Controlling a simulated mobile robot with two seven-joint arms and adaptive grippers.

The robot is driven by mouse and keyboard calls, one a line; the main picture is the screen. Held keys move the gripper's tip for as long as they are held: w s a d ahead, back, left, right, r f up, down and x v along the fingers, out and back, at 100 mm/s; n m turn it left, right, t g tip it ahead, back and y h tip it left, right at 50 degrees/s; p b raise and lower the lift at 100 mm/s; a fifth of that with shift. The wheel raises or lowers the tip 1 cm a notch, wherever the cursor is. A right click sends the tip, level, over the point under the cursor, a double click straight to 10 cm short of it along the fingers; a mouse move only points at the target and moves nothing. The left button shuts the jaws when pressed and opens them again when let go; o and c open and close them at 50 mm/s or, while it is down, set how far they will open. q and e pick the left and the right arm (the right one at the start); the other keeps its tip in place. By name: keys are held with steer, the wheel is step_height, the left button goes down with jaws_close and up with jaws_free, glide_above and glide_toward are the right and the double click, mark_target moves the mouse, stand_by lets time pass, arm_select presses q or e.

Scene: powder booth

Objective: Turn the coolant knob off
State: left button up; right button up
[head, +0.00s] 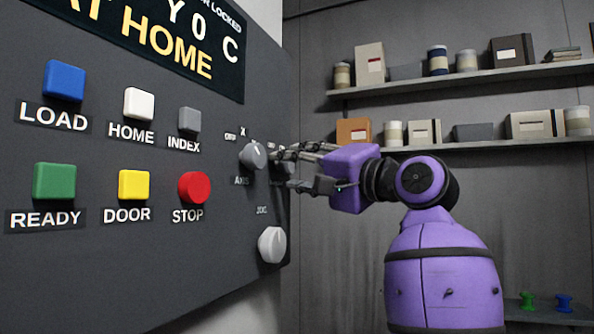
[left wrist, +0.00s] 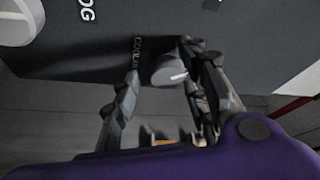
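The control panel (head: 120,255) fills the left of the head view. My left gripper (head: 300,168) is at the panel's right edge, its fingers pointing at the panel. In the left wrist view the grey coolant knob (left wrist: 168,70), with a white mark, sits between the tips of my left gripper (left wrist: 165,78). The fingers are apart, with a visible gap on the left side of the knob; contact on the right side I cannot tell. A partly hidden COOLANT label (left wrist: 138,55) is beside it. In the head view this knob is mostly hidden behind the fingers. My right gripper is not in view.
The axis knob (head: 252,156) is close to the left of the fingers, and the jog knob (head: 272,244) is below. Push buttons, including red STOP (head: 194,187), are further left. Shelves with boxes (head: 370,63) stand at the back right.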

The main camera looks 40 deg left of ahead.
arm_select(q)
steer(key=s+d+f, duration=0.1)
steer(key=d+f, duration=0.1)
steer(key=d, duration=0.9)
steer(key=shift+s+d, duration=0.2)
steer(key=shift+d, duration=0.2)
